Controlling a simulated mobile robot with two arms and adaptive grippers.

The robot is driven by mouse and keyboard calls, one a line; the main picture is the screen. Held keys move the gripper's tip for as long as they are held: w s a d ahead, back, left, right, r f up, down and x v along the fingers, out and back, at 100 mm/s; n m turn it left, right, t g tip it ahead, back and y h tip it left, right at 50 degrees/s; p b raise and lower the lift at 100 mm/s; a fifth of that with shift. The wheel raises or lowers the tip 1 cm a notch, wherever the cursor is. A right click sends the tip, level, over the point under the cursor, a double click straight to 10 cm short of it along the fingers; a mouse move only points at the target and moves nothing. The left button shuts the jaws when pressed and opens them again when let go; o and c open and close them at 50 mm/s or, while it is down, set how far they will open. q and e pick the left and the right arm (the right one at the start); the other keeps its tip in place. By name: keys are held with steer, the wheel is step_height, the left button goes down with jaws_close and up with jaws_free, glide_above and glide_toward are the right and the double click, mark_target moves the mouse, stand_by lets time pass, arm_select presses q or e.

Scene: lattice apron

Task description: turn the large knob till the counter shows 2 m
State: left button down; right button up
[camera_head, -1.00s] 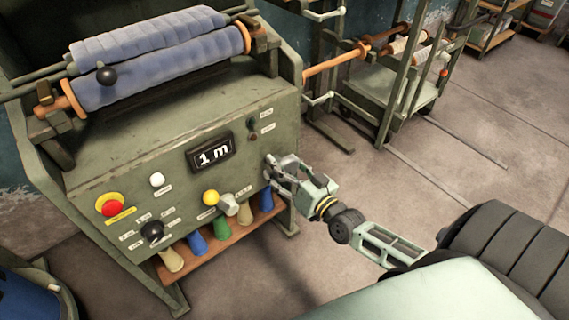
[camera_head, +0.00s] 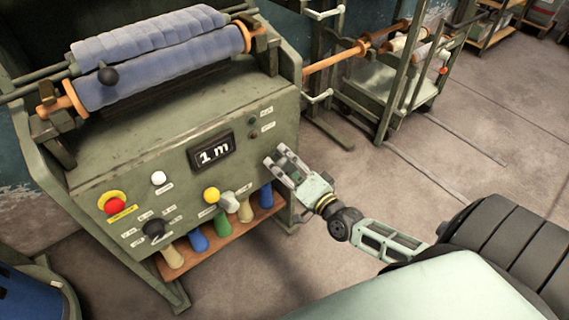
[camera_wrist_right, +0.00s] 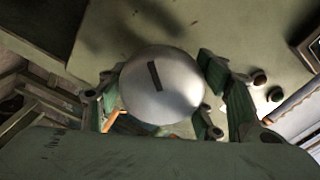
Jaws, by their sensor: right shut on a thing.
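The counter (camera_head: 212,151) on the front of the green machine reads "1 m" in white on black. The large knob (camera_wrist_right: 160,86) shows in the right wrist view as a round silver cap with a short dark mark, tilted slightly from vertical. My right gripper (camera_head: 276,164) is at the right side of the machine's front panel and hides the knob in the head view. In the wrist view the fingers of my right gripper (camera_wrist_right: 162,100) are on both sides of the knob, shut on it. My left gripper is not in view.
A blue cloth roll (camera_head: 165,72) lies on top.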

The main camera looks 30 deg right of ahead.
steer(key=shift+d+m, duration=0.15)
steer(key=shift+m, duration=0.35)
steer(key=o, duration=1.1)
steer(key=shift+s+f, duration=0.1)
steer(key=shift+s, duration=0.45)
steer(key=s, duration=1.1)
steer(key=shift+d, duration=0.4)
steer(key=shift+w, duration=0.1)
